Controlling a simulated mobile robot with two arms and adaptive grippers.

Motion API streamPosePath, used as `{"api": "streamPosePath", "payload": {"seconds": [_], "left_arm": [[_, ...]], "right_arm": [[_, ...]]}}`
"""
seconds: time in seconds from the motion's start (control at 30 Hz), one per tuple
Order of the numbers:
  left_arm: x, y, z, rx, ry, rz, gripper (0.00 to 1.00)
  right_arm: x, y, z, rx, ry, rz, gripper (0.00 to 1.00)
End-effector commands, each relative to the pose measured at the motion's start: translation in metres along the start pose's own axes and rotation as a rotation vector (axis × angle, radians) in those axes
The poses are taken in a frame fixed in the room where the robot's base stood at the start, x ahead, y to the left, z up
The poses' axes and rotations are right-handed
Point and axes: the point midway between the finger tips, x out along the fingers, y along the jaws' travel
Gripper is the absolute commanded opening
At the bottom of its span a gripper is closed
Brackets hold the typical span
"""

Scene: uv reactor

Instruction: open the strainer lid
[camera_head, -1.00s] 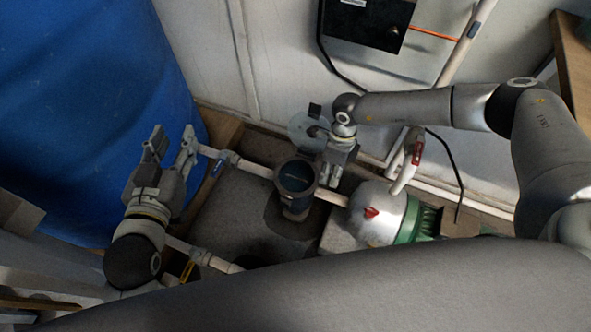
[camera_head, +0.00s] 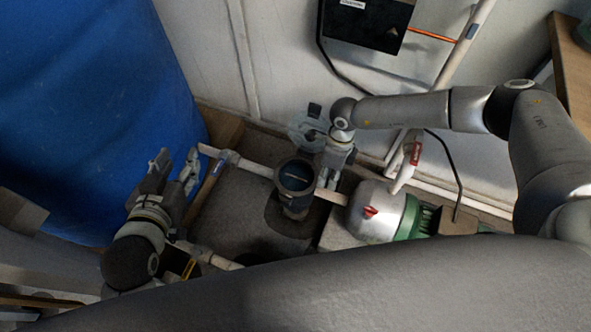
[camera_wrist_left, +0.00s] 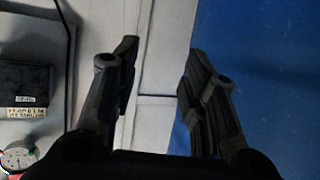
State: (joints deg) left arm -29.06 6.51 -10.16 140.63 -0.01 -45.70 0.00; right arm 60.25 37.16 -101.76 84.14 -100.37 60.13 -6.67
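The strainer (camera_head: 296,198) stands upright in the pipe line, a dark cylinder with a round dark top. I cannot tell from above whether its lid is on. My right gripper (camera_head: 328,182) points down just right of the strainer's rim, touching or very close to it. Its fingertips are small and partly hidden, so its opening is unclear. My left gripper (camera_head: 178,160) is well to the left, beside the blue barrel, with its fingers apart and nothing between them. Its open fingers also show in the left wrist view (camera_wrist_left: 165,80).
A pump with a silver front and green motor (camera_head: 378,212) stands right of the strainer. White pipes (camera_head: 330,196) run along both sides. A blue barrel (camera_head: 90,110) fills the left. A pale translucent disc (camera_head: 303,132) lies behind my right wrist. A black box (camera_head: 365,25) hangs on the wall.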

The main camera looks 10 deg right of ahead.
Motion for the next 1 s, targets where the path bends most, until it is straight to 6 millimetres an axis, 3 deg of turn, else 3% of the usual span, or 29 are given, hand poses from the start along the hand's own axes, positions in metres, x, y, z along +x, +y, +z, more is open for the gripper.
{"api": "streamPosePath", "payload": {"seconds": [1.0], "left_arm": [[-0.032,-0.010,0.074,-0.005,-0.397,-0.023,0.40]], "right_arm": [[-0.018,0.003,0.000,0.000,0.000,0.000,0.29]]}}
